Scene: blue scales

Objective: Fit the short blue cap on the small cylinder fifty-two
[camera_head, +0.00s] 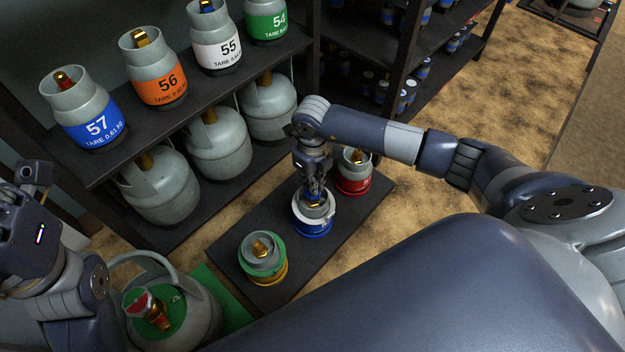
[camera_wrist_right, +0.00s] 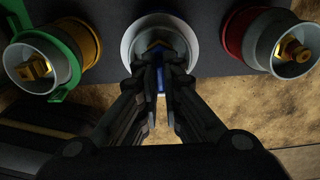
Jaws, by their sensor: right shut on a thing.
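My right gripper (camera_head: 315,191) points down over the middle small grey cylinder (camera_head: 313,227), which has a blue band and a white ring around its top. Its fingers are shut on a small blue piece (camera_wrist_right: 160,80), likely the short blue cap, right at the brass valve (camera_wrist_right: 157,47) inside the collar. The fingers hide most of the piece, so I cannot tell whether it is seated on the valve. No number is readable on this cylinder. My left arm (camera_head: 40,235) shows at the left edge, but its fingers are out of view.
A green-ringed cylinder with a yellow band (camera_head: 262,258) and a red-banded one (camera_head: 353,172) flank it on the dark board (camera_head: 235,262). A larger cylinder with a green top (camera_head: 175,312) stands at lower left. Shelves with numbered cylinders (camera_head: 88,112) stand behind.

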